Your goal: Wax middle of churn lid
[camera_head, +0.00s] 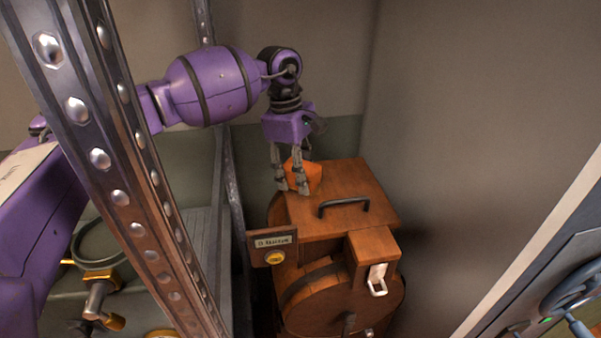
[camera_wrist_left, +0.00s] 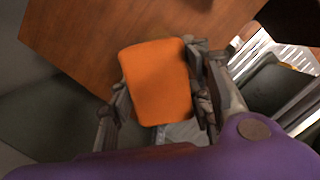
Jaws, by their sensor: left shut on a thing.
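The wooden churn (camera_head: 335,285) stands in the corner. Its flat brown lid (camera_head: 352,184) has a black bar handle (camera_head: 343,204); the wood also shows in the left wrist view (camera_wrist_left: 85,30). My left gripper (camera_head: 292,187) is at the lid's left back corner, pointing down. It is shut on an orange block or pad (camera_wrist_left: 158,82), probably the wax, which also shows in the head view (camera_head: 314,176). The orange piece is at the lid's left edge; I cannot tell whether it touches the wood. My right gripper is not in view.
A riveted metal post (camera_head: 118,150) stands in front of my left arm. A small labelled panel with a yellow button (camera_head: 274,258) is at the churn's left. A white latch (camera_head: 377,280) hangs on its front box. Grey walls close in behind and right.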

